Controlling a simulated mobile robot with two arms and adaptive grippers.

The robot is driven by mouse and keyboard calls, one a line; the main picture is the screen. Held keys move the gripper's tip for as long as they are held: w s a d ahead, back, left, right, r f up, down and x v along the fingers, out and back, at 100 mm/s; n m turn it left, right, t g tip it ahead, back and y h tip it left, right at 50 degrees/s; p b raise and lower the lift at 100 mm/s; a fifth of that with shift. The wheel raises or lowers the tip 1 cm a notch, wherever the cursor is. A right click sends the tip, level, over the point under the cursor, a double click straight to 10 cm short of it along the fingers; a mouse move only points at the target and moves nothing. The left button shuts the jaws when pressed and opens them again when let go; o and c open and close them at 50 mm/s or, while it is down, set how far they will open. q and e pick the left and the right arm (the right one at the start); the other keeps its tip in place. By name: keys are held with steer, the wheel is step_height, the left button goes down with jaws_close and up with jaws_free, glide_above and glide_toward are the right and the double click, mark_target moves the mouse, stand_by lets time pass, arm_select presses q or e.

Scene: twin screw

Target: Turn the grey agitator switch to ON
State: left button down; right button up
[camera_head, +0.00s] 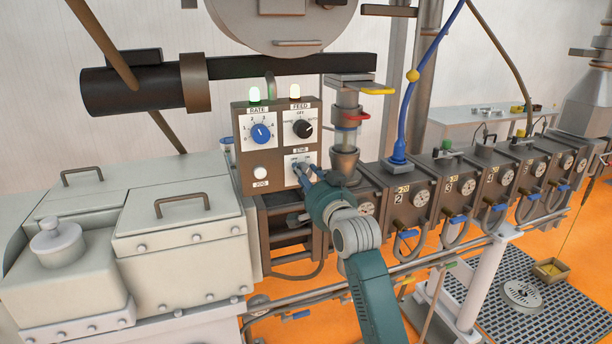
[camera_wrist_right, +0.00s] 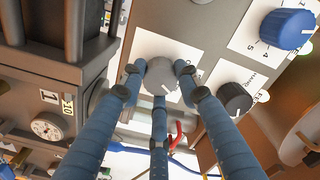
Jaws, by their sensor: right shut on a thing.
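The brown control panel (camera_head: 277,188) carries the grey agitator switch on its lower right white plate (camera_head: 303,156). In the right wrist view the grey switch (camera_wrist_right: 160,75) is a round knob with a white pointer line; the lettering around it is partly hidden and too small to read. My right gripper (camera_head: 304,172) has its blue fingers around this knob, shut on it. In the right wrist view the gripper (camera_wrist_right: 160,84) has fingertips on either side of the knob and one below it. In the head view the knob is mostly hidden by the fingers. My left gripper is not in view.
A blue knob (camera_head: 261,133) and a black knob (camera_head: 303,129) sit above on the same panel, with a white button (camera_head: 260,173) to the left. Lidded grey housings (camera_head: 182,224) fill the left.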

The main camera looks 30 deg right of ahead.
steer(key=o, duration=1.1)
steer(key=shift+o, duration=0.2)
steer(key=v, duration=1.2)
steer(key=shift+f, duration=0.1)
